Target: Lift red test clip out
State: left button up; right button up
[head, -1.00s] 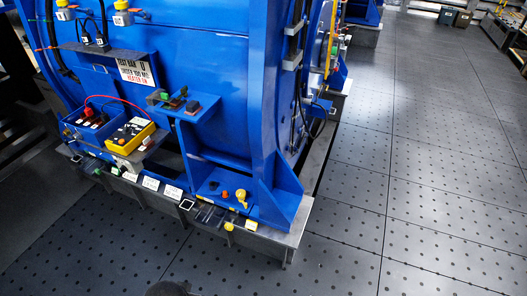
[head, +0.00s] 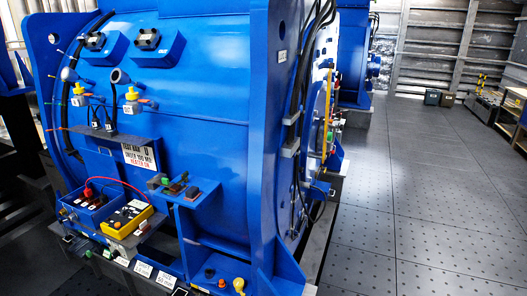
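A blue open box (head: 84,213) sits at the lower left on the front ledge of the large blue motor housing, with small red and dark items inside. A red lead (head: 105,179) arcs from this box toward a yellow test meter (head: 125,222) beside it. The small red item in the box (head: 89,197) may be the red test clip, but it is too small to tell. Neither of my grippers is in the head view.
The blue motor housing (head: 200,110) fills the left and middle. A bracket shelf (head: 190,196) with small green and dark parts juts out right of the meter. A white sign (head: 139,156) stands above. Open floor (head: 420,210) lies to the right.

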aim_at(88, 193)
jog(key=u, duration=1.25)
